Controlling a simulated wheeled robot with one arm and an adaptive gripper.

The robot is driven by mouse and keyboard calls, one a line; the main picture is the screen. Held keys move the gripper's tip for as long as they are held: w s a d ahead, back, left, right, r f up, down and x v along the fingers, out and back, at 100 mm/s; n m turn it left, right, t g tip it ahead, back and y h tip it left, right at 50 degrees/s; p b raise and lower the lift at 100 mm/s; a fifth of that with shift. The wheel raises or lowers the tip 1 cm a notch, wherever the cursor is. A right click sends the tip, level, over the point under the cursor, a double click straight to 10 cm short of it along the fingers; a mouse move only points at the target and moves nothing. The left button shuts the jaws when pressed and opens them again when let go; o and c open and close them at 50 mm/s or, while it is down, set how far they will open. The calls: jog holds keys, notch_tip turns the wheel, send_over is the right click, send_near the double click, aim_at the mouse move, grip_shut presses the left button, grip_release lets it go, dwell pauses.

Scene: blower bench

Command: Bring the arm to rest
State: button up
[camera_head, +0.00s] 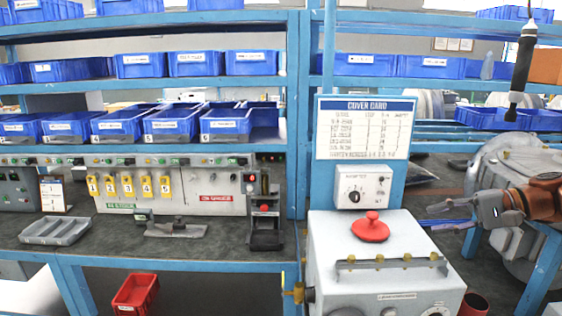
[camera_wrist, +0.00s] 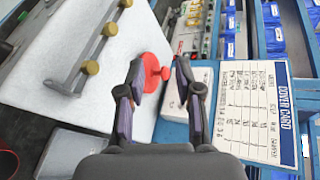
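My gripper (camera_head: 432,217) is at the right, held in the air beside the white box and pointing left. In the wrist view my gripper (camera_wrist: 160,75) shows two dark fingers spread apart with nothing between them. My orange arm comes in from the right edge. A red knob (camera_head: 370,228) sits on top of the white box (camera_head: 330,240). The red knob also shows in the wrist view (camera_wrist: 152,66), beyond the fingertips and apart from them as far as I can tell.
A cover card (camera_head: 366,130) hangs on a blue post above a small dial box (camera_head: 363,187). A rail with brass knobs (camera_head: 392,262) runs along the white box. A grey round housing (camera_head: 510,180) stands behind my arm. A dark tool (camera_head: 522,65) hangs at upper right.

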jog(key=s+a+f+n+g+h, duration=0.25)
jog(key=s+a, duration=0.35)
jog(key=a, duration=0.4)
jog(key=s+a+f+n+g+h, duration=0.1)
jog(key=s+a+f+g+h, duration=0.15)
jog(key=s+a, duration=0.55)
jog(key=s+d+f+n+h, duration=0.1)
jog(key=s+f+h, duration=0.3)
jog(key=s, duration=0.6)
jog(key=s+f+n+g+h+p, duration=0.1)
jog(key=s+f+n+h, duration=0.1)
jog(key=s+f, duration=0.6)
jog(key=shift+s+d+h, duration=0.4)
jog(key=shift+s+h, duration=0.5)
jog(key=shift+s, duration=0.05)
